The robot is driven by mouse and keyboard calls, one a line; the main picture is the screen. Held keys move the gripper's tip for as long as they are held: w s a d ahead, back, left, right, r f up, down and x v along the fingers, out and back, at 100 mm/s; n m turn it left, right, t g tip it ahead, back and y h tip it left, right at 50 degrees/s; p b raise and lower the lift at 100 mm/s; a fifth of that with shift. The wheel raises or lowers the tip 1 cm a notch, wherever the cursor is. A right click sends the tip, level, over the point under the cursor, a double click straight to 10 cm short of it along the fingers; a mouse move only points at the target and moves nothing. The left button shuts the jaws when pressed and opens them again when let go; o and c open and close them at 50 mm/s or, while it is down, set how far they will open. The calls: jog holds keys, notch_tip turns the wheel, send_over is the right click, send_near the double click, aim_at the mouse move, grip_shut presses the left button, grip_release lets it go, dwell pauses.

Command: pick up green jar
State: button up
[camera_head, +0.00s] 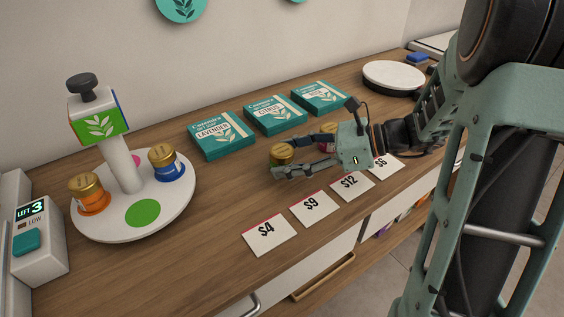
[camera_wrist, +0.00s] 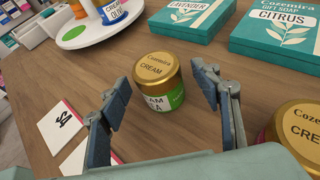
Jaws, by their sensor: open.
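The green jar (camera_wrist: 158,84) has a gold lid marked "Cozmira CREAM" and a white and green label. It stands upright on the wooden counter in the wrist view. In the head view the jar (camera_head: 281,155) is partly hidden by my gripper. My gripper (camera_wrist: 150,100) is open, with one finger on each side of the jar and visible gaps; the jar sits at and just beyond the fingertips. In the head view my gripper (camera_head: 279,158) lies low over the counter, reaching left toward the jar.
A second gold-lidded jar (camera_wrist: 298,132) stands close right of my gripper. Soap boxes (camera_head: 222,135) line the back. Price cards (camera_head: 269,236) lie along the front. A white turntable (camera_head: 107,222) holds orange (camera_head: 90,200) and blue (camera_head: 167,170) jars at left.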

jog(key=shift+x, duration=0.8)
jog(key=shift+r, duration=0.1)
jog(key=shift+c, duration=0.3)
jog(key=c, duration=1.2)
jog(key=shift+c, duration=0.2)
jog(key=shift+r, duration=0.15)
